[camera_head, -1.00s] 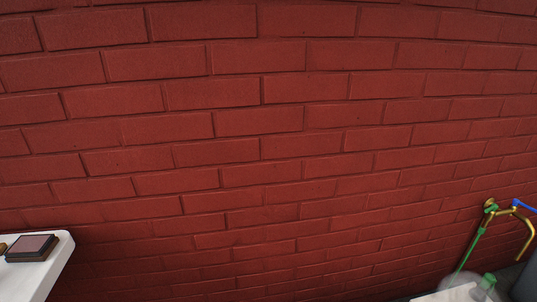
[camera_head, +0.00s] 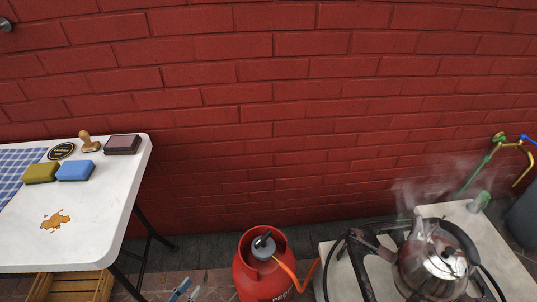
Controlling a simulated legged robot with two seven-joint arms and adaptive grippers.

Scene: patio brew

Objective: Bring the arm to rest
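The tips of my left gripper (camera_head: 187,290) just show at the bottom edge, left of the red gas bottle. They look slightly apart, with nothing seen between them. The rest of this gripper and its arm is below the picture. My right gripper is not in view.
A white table (camera_head: 95,235) at left holds a blue sponge (camera_head: 76,171), a yellow sponge (camera_head: 41,173), a stamp (camera_head: 88,142), an ink pad (camera_head: 122,145) and a brown spill (camera_head: 55,220). A red gas bottle (camera_head: 258,280) stands mid-floor. A steaming kettle (camera_head: 430,268) sits on the right-hand stove.

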